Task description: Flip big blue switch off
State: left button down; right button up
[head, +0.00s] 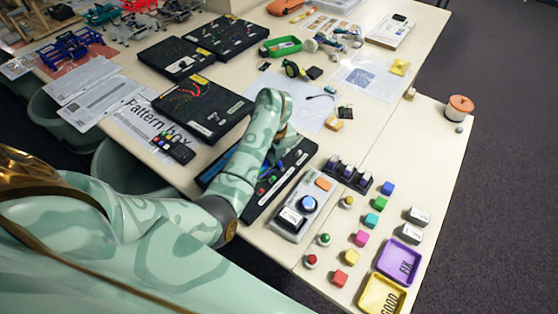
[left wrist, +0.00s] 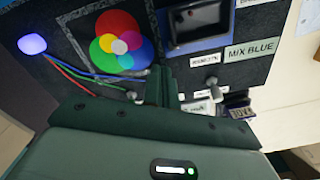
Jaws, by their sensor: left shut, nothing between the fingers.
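The big blue switch (left wrist: 197,22), a dark rocker in a blue frame, is at the top of the left wrist view on a black board (left wrist: 262,45). A "MIX BLUE" label (left wrist: 252,49) is beside it. I cannot tell its rocker position. My left gripper (left wrist: 160,78) is shut and empty, with its fingertips just below and left of the blue frame in that view; I cannot tell whether they touch it. In the head view my left gripper (head: 281,138) is over the black board (head: 257,208), and my arm hides part of the board. My right gripper is not in view.
Small toggles (left wrist: 212,82) and a glowing pale lamp (left wrist: 32,45) are on the board, with overlapping colour circles (left wrist: 120,45). In the head view a grey box with a blue button (head: 307,203) stands right of the board. Coloured cubes (head: 361,239) and trays (head: 398,262) lie farther right.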

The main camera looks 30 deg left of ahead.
pick_arm(q)
jog(key=shift+s+d, duration=0.15)
jog(key=shift+d, duration=0.65)
jog(key=shift+r, duration=0.1)
notch_tip(320, 180, up, 7)
jog(key=p, duration=0.6)
jog(key=shift+a, duration=0.4)
jog(key=shift+f, duration=0.2)
